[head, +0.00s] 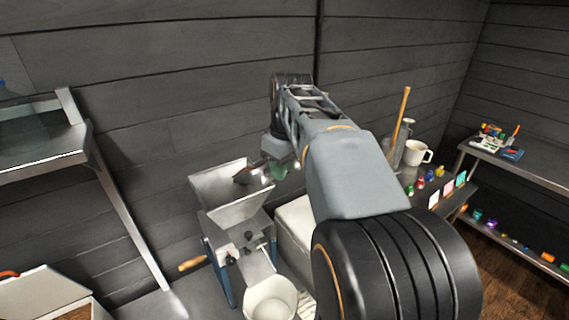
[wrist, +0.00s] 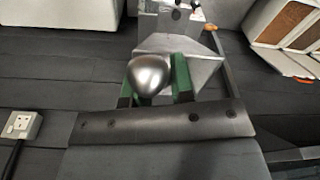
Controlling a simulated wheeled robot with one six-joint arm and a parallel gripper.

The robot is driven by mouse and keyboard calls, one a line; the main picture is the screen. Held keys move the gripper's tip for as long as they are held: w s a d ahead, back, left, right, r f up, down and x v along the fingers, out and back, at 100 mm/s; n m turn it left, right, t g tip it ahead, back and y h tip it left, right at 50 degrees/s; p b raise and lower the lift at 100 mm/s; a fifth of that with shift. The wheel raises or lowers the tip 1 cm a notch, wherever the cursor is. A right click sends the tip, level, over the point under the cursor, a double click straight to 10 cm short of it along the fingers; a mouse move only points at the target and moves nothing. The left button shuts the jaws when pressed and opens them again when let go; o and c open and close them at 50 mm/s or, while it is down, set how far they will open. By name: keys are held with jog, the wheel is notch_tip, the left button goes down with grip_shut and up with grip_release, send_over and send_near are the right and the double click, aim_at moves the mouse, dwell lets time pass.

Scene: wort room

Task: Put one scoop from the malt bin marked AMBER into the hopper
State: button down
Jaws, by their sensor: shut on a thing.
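My gripper (head: 278,168) is over the right side of the hopper (head: 225,212), with its green fingers partly hidden by my arm. It is shut on a metal scoop (head: 250,173), whose bowl hangs over the hopper's opening. In the wrist view my gripper (wrist: 156,85) has the scoop's rounded silver end (wrist: 149,74) between its green fingers. The hopper's sloped metal wall (wrist: 201,73) shows just beyond. I cannot tell what the scoop holds. An open malt bin (head: 40,290) with brown contents stands at lower left; no AMBER mark is readable.
The hopper tops a mill with a wooden-handled crank (head: 192,264); a pale bucket (head: 270,298) stands in front. A white bin (head: 295,228) is partly behind my arm. A metal shelf (head: 45,153) is at left. A white mug (head: 418,152) and small coloured items stand at right.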

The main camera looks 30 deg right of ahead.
aim_at(261, 170)
jog(key=shift+w+a+r+g+h+p, duration=0.15)
jog(key=shift+w+r+g+p, duration=0.35)
jog(key=shift+p, duration=0.75)
jog(key=shift+w+a+r+g+h+p, duration=0.15)
jog(key=shift+w+r+g+p, duration=0.35)
jog(key=shift+p, duration=0.7)
jog(key=shift+w+a+r+g+h, duration=0.15)
jog(key=shift+w+a+r+g, duration=0.05)
jog(key=shift+w+r+g, duration=0.3)
jog(key=shift+w+a+r+g+h, duration=0.2)
jog(key=shift+w+r+g, duration=0.2)
jog(key=shift+w+r, duration=0.15)
jog(key=shift+w+a+r+g+h, duration=0.15)
jog(key=shift+w+r+g, duration=0.1)
jog(key=shift+w+g, duration=0.2)
jog(key=shift+w+a+r+g+h, duration=0.1)
jog(key=shift+w+a+r+g, duration=0.1)
jog(key=shift+w+g, duration=0.25)
jog(key=shift+w+a+r+g+h, duration=0.15)
jog(key=shift+w+r+g, duration=0.15)
jog(key=shift+w, duration=0.25)
jog(key=shift+f, duration=0.1)
